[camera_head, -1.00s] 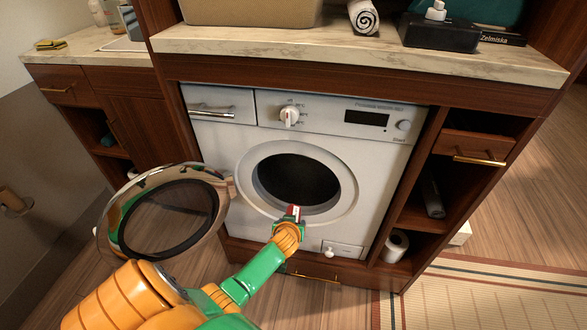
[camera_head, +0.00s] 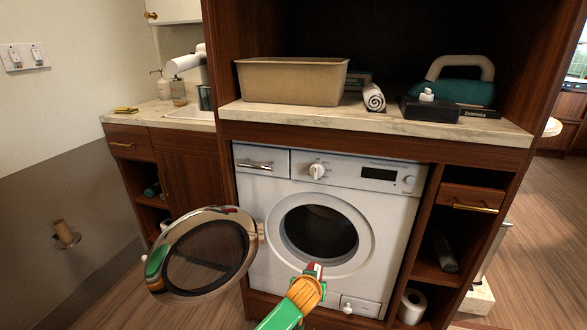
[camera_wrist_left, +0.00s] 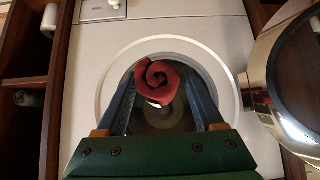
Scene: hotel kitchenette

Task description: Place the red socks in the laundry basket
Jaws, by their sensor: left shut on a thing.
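My left gripper (camera_head: 313,271) is shut on the red socks (camera_wrist_left: 158,82). In the left wrist view the socks are a rolled red bundle between the two fingertips. Only a small red patch of them shows in the head view. The gripper is in front of the lower rim of the washing machine's (camera_head: 395,215) round opening. A tan, open-topped bin (camera_head: 290,84), which looks like the laundry basket, stands on the counter above the machine; its inside is mostly hidden. My right gripper is out of view.
The machine's round door (camera_head: 205,255) is swung open to the left. The marble counter (camera_head: 370,120) overhangs the machine. On it, right of the bin, are a rolled towel (camera_head: 373,97), a black box (camera_head: 430,108) and a teal case (camera_head: 460,90).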

